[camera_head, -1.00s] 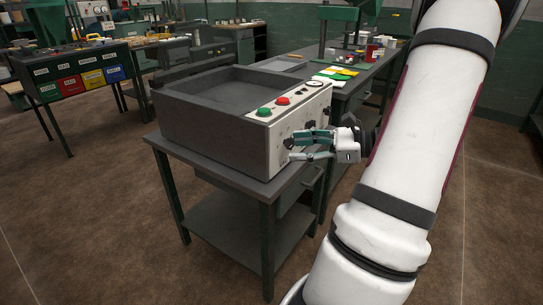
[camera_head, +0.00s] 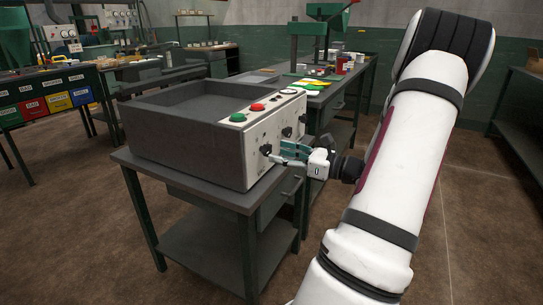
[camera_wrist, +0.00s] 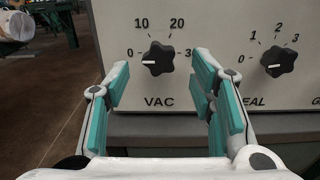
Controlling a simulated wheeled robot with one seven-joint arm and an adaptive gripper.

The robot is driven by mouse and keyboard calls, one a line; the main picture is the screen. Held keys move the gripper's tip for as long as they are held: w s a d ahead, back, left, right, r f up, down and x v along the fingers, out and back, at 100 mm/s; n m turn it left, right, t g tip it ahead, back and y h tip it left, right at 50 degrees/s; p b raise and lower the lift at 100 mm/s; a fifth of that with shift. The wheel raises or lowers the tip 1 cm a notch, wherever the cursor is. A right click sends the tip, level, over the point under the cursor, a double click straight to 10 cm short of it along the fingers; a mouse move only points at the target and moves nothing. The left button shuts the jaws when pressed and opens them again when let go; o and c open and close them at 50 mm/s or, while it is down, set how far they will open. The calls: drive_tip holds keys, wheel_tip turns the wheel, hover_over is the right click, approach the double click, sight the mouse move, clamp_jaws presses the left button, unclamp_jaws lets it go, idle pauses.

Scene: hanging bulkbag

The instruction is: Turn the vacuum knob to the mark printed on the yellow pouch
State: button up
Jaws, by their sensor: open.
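The vacuum knob (camera_wrist: 158,58) is a black star-shaped knob above the label VAC, with a scale of 0, 10, 20 and 30. Its white pointer line lies toward the 0 on the left. In the head view the vacuum knob (camera_head: 266,150) is the nearest one on the machine's white panel. My gripper (camera_head: 277,153) is at the panel in front of it. In the wrist view my gripper (camera_wrist: 163,88) is open, its teal fingers left and right below the knob, with nothing between them.
The grey machine (camera_head: 165,140) stands on a dark table. Its panel carries a second knob (camera_wrist: 278,60), labelled SEAL, close right of my right finger. Green (camera_head: 238,117) and red (camera_head: 257,107) buttons sit on top. Floor in front is clear.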

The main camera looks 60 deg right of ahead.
sight(270, 151)
drive_tip(key=shift+w+a+b, duration=0.2)
drive_tip(key=shift+w+b, duration=0.15)
drive_tip(key=shift+w, duration=1.5)
drive_tip(key=c, duration=1.2)
